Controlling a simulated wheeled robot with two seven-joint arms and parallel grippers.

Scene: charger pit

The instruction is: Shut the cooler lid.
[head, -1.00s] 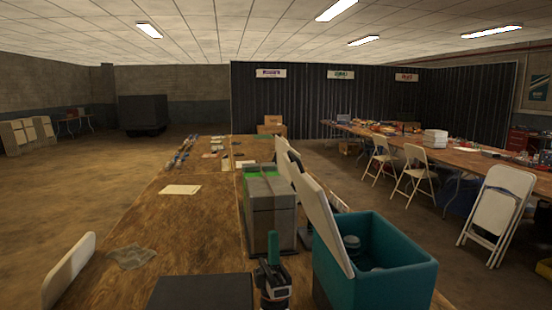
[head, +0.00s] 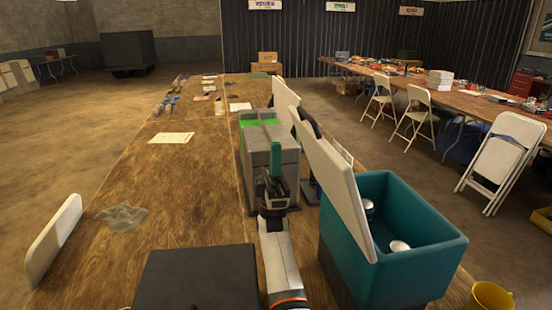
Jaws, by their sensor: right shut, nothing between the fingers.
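The teal cooler (head: 417,240) stands at the right front of the table. Its white lid (head: 338,192) is open, standing up and leaning over the cooler's left side. Two pale round items lie inside the cooler. My right gripper (head: 275,160) is shut and empty. It is to the left of the lid, apart from it, in front of the grey box. My left gripper is not in view.
A grey box with a green top (head: 268,140) stands just beyond my right gripper. A black case (head: 200,278) lies at the front, and a crumpled grey cloth (head: 123,216) at the left. A yellow cup (head: 490,297) is at the lower right. The table's left middle is mostly clear.

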